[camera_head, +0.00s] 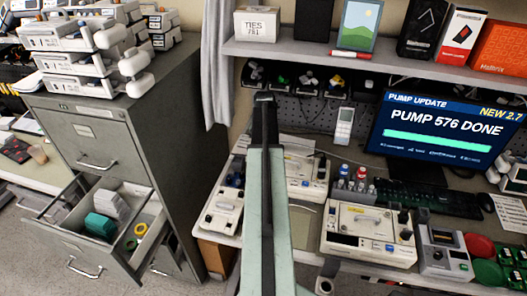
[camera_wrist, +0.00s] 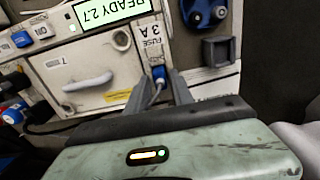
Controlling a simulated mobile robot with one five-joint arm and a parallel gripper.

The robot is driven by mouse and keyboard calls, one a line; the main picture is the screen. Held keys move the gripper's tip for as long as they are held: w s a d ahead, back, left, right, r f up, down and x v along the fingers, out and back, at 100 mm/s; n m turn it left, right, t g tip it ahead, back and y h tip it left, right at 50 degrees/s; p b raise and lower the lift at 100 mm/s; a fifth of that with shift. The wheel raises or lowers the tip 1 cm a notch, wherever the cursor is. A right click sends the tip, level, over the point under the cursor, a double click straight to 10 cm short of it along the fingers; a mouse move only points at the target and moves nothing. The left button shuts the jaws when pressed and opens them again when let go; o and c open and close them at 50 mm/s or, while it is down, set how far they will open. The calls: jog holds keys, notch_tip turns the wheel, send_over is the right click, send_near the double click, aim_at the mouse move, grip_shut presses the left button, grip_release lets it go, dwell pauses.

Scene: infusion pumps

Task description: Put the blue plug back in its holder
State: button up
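In the wrist view the blue plug (camera_wrist: 159,73) sits just under the "FUSE 3A" label on a beige pump (camera_wrist: 62,68), with a pale cable running from it towards me. My gripper (camera_wrist: 159,78) has its two grey fingers apart, one on each side of the plug. I see no clear contact, and I cannot tell how deep the plug sits. A dark grey square bracket (camera_wrist: 207,54), seemingly the holder, is to the right of the plug and looks empty. In the head view my arm covers the middle of the bench, and the plug cannot be made out.
The pump has a green display reading "READY 2.7" (camera_wrist: 112,10) and a white handle (camera_wrist: 80,82). Dark blue round parts (camera_wrist: 205,14) are above the bracket. Around my arm stand more pumps (camera_head: 368,234), a monitor (camera_head: 445,130), a shelf (camera_head: 350,61) and a filing cabinet (camera_head: 150,120) with an open drawer.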

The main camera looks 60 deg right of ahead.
grip_shut()
notch_tip(320, 180, up, 6)
jog(key=p, duration=0.6)
jog(key=shift+r, duration=0.15)
